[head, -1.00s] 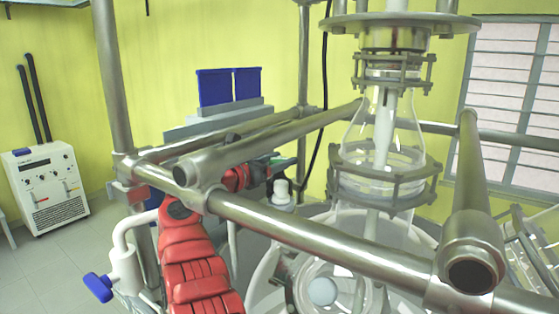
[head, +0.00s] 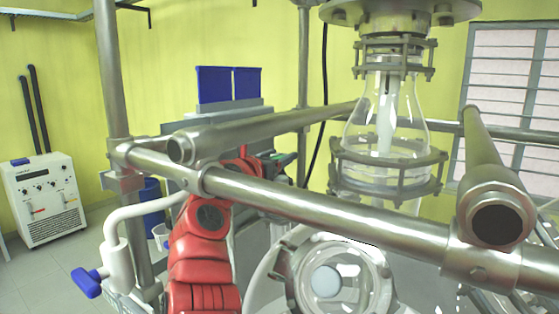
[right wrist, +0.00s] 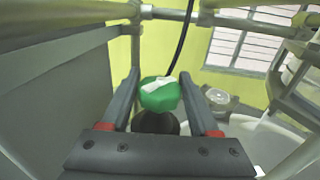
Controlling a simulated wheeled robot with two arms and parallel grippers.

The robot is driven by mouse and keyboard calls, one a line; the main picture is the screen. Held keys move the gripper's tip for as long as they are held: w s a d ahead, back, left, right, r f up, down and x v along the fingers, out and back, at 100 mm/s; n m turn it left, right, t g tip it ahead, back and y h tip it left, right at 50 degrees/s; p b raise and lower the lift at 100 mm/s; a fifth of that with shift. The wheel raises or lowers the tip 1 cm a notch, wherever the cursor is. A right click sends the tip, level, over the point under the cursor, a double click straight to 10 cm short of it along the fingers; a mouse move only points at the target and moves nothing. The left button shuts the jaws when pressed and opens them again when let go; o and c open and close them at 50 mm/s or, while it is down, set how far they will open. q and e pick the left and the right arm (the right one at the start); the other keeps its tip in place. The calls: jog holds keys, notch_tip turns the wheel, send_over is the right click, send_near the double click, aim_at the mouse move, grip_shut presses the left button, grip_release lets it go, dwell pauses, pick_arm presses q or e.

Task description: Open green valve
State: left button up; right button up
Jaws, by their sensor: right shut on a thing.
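The green valve (right wrist: 160,97) is a rounded green knob with a white mark on top, seen in the right wrist view above a dark stem. My right gripper (right wrist: 158,84) has its two dark fingers on either side of the knob and is shut on it. In the head view my red right arm reaches behind the metal rail, and the right gripper (head: 279,157) shows small and partly hidden there. A bit of green shows by its fingers. My left gripper is not in view.
Metal rails (head: 330,215) cross in front of my right arm. A glass reactor (head: 385,125) with clamped flanges stands to the right. A blue-handled valve (head: 86,282) on a white pipe is at the lower left. A white control unit (head: 42,198) stands at the far left.

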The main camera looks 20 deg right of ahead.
jog(key=o, duration=1.4)
jog(key=shift+a, duration=0.1)
jog(key=shift+s+a+f+b, duration=0.1)
jog(key=shift+s+a+b, duration=0.1)
jog(key=shift+b, duration=0.1)
jog(key=b+v, duration=0.5)
jog(key=v, duration=0.6)
jog(key=shift+s+a, duration=0.15)
jog(key=shift+a, duration=0.05)
